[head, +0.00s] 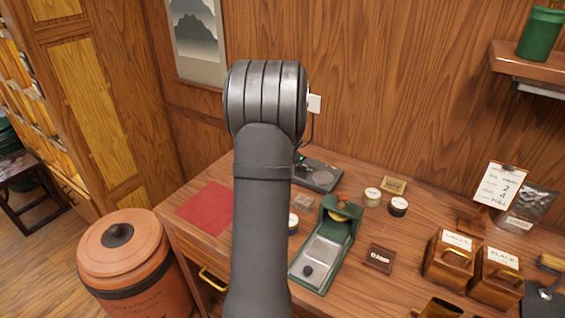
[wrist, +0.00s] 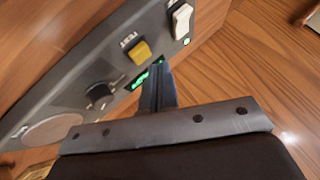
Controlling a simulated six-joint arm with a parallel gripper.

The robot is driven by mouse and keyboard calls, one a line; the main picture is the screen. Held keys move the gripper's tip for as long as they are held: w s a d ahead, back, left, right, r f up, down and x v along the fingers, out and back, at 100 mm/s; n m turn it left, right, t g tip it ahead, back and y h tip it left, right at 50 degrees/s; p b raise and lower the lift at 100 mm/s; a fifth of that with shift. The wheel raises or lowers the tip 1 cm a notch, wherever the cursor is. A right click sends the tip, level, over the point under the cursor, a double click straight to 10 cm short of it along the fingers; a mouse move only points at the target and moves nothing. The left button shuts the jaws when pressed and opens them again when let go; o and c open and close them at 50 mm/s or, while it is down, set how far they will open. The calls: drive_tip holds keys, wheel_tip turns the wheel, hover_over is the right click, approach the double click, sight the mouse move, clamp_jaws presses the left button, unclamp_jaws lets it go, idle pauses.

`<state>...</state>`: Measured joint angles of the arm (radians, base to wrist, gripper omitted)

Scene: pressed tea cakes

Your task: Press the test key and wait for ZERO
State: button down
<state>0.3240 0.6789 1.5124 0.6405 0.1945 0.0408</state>
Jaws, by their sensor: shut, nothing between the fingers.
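The dark grey device (head: 322,178) stands at the back of the table, partly hidden behind my arm. In the wrist view its panel (wrist: 62,98) has a yellow key (wrist: 138,51) with a small label beside it, probably the test key. A small display (wrist: 142,80) shows green characters that I cannot read; my fingers cover part of it. My gripper (wrist: 158,70) is shut and empty, with its tips just beside the display and a little off the yellow key. I cannot tell whether the tips touch the panel. The gripper is hidden in the head view.
The panel also has a black knob (wrist: 98,92), a white rocker switch (wrist: 181,20) and a lit green lamp (wrist: 186,42). A green press (head: 328,245), small round tins (head: 398,206) and wooden boxes (head: 448,258) stand on the table. A red mat (head: 205,208) lies left.

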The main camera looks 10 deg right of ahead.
drive_tip(key=shift+f, duration=0.1)
drive_tip(key=shift+f, duration=0.35)
drive_tip(key=shift+f, duration=0.45)
idle(0.8)
drive_tip(key=shift+r, duration=0.9)
drive_tip(key=shift+r, duration=2.5)
drive_tip(key=shift+f, duration=0.15)
